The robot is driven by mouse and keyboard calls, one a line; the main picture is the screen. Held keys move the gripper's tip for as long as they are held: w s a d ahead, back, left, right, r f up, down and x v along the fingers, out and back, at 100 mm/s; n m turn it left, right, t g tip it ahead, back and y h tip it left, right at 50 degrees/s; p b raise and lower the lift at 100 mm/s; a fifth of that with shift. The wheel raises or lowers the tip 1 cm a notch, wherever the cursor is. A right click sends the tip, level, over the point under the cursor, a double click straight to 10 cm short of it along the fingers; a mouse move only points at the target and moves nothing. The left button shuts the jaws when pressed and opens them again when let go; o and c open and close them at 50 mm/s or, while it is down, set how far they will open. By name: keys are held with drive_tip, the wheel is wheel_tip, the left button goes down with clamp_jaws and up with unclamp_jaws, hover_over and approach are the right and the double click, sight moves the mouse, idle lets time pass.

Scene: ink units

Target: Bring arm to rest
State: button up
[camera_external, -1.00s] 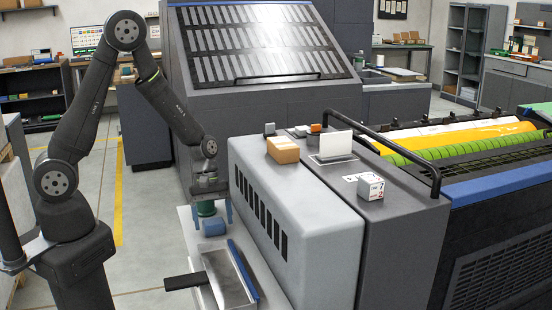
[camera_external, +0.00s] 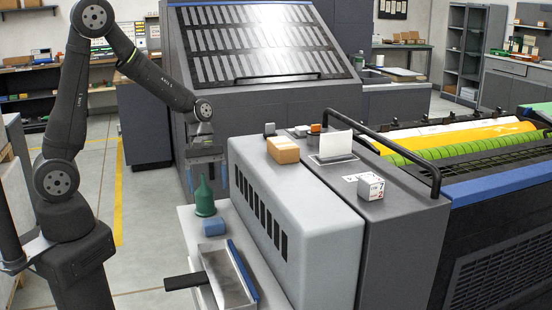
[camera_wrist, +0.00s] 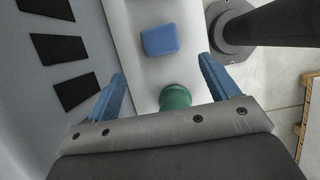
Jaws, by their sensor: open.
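My gripper (camera_external: 205,178) hangs above the light side shelf, beside the grey machine cover. In the wrist view the green bottle (camera_wrist: 175,97) is partly hidden behind the gripper body.
A blue block (camera_external: 214,225) lies in front of the bottle. A metal tray with a black handle (camera_external: 226,277) is nearer the camera. The grey machine cover (camera_external: 300,205) rises close on the right. Open floor (camera_external: 150,215) lies to the left.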

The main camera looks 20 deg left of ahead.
sight(214, 222)
drive_tip(key=shift+f, duration=0.1)
drive_tip(key=x, duration=1.2)
drive_tip(key=shift+w+r, duration=0.1)
drive_tip(key=shift+r, duration=1.8)
